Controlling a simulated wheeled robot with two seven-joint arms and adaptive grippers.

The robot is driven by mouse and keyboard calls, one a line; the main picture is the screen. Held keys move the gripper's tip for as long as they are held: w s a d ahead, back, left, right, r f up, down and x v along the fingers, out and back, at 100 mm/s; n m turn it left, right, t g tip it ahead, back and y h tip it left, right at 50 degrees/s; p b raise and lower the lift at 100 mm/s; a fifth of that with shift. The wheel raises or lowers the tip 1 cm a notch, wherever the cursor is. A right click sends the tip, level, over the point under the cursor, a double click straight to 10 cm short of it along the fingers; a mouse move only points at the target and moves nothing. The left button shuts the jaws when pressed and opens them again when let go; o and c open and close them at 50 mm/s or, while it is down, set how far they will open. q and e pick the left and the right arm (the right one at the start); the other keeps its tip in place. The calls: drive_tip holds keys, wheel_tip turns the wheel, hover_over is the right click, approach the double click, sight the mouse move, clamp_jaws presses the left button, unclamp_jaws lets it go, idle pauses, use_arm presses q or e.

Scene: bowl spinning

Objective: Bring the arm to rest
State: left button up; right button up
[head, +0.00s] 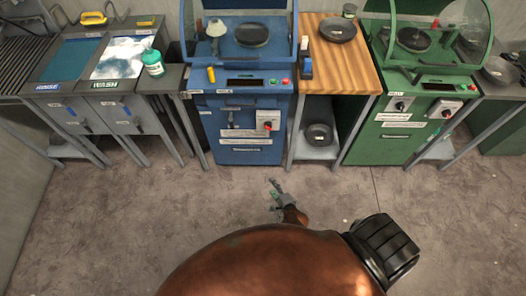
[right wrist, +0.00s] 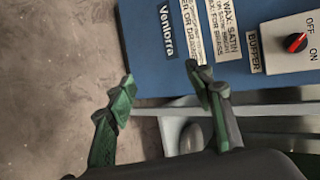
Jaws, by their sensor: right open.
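My right gripper (head: 277,193) shows small in the head view, low over the bare floor in front of the blue machine. The rest of that arm is mostly hidden behind my copper-coloured body part. In the right wrist view my right gripper (right wrist: 165,95) has its two green-tipped fingers spread apart with nothing between them. It faces the front of the blue machine, and no contact shows. My left gripper is in neither view.
The blue machine (head: 240,110) stands ahead, with its red-knobbed switch (right wrist: 296,42) near my right gripper. A wooden table (head: 338,65) with dark bowls and a green machine (head: 405,135) stand right of it. Wash and rinse sinks (head: 118,90) stand left. The floor (head: 130,205) is clear.

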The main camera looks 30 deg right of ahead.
drive_tip(key=s+f+n+g+y, duration=0.1)
drive_tip(key=s+f+n+g, duration=0.2)
drive_tip(key=s+f+n, duration=0.5)
drive_tip(key=s+a+f+n+g, duration=0.15)
drive_tip(key=s+f, duration=0.25)
drive_tip(key=s, duration=0.9)
drive_tip(key=s+f+n+g+y, duration=0.1)
drive_tip(key=s+f+n+g, duration=0.4)
drive_tip(key=s, duration=0.5)
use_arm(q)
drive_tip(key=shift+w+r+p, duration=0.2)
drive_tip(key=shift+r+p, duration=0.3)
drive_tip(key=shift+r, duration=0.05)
use_arm(e)
drive_tip(key=s+d+f+n+g+h, duration=0.1)
drive_tip(key=s+n, duration=0.7)
drive_tip(key=s, duration=0.9)
wheel_tip(320, 180, down, 2)
drive_tip(key=shift+d+f+g, duration=0.1)
drive_tip(key=shift+d+g, duration=0.45)
drive_tip(key=shift+g, duration=0.2)
